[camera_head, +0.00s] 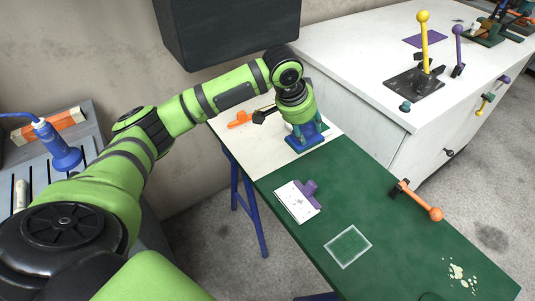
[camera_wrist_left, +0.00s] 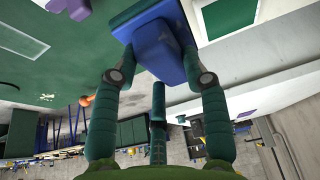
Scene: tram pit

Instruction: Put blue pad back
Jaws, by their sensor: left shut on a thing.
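The blue pad (camera_head: 305,143) is at the far end of the table, over the white section beside the green surface. My left gripper (camera_head: 303,126) is shut on it from above. A white-outlined empty square (camera_head: 348,246) is marked on the green table nearer to me. My right gripper is not in view.
A white clipboard (camera_head: 297,202) with a purple clip lies on the green table (camera_head: 385,205). An orange item (camera_head: 240,118) lies left of the gripper. An orange-balled handle (camera_head: 436,214) is at the right edge. A white cabinet (camera_head: 350,75) with levers stands behind.

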